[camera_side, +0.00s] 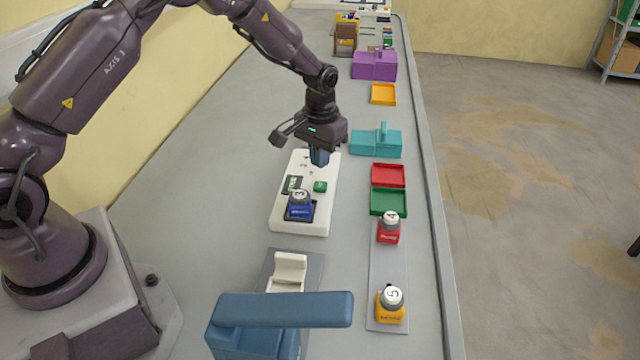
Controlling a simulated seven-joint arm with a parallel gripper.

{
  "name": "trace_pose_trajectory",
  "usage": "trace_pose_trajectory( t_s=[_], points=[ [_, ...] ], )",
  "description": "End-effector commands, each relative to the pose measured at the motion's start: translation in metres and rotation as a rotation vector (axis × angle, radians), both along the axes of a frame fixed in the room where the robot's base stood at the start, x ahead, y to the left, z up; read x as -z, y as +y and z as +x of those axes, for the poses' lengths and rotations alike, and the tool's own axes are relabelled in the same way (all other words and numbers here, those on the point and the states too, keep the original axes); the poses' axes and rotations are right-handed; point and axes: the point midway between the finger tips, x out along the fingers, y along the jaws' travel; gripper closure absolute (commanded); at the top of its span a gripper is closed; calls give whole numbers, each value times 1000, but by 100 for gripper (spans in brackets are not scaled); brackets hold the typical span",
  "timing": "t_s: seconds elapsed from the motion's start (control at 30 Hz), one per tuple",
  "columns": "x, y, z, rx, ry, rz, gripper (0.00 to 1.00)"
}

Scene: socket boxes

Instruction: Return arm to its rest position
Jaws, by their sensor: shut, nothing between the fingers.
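My gripper (319,158) is shut and empty. It points down above the far end of a white socket box (314,221); I cannot tell whether its tip touches the box. A blue block with a round numbered top (299,205) sits at the near end of that box. A green button-like piece (320,186) and a small dark display (292,184) lie between the gripper and the blue block.
A red block (389,228) and a yellow block (391,304) stand on a grey strip at right. Red (388,175), green (388,202) and yellow (383,94) trays, a teal box (376,143) and a purple box (374,66) line the right edge. A blue handled box (270,325) stands in front.

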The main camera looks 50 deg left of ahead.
Motion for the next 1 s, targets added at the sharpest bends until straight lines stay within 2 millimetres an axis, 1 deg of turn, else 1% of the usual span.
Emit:
trace_pose_trajectory(
  t_s=[0.07,0.13,0.17,0.2,0.23,0.27,0.37,0.4,0.47,0.6,0.7,0.77,0.8,0.9,1.0],
  points=[
    [0,0,-1,8,3,-1,100],
    [4,-1,-9,19,30,-4,100],
    [8,-2,-15,23,47,-5,100],
    [9,-3,-25,29,72,-9,100],
    [4,-4,-32,35,83,-11,100],
    [-3,-5,-38,43,88,-12,100],
    [-33,-10,-58,67,86,-14,100],
    [-47,-13,-66,76,80,-13,100],
    [-67,-16,-79,92,67,-12,100],
    [-117,-26,-114,129,17,-5,100],
    [-149,-32,-142,154,-30,2,100],
    [-165,-35,-159,169,-62,7,100],
    [-175,-38,-171,178,-84,10,100],
    [-195,-43,-200,200,-145,20,100],
    [-211,-47,-227,219,-213,30,100]
  ],
)
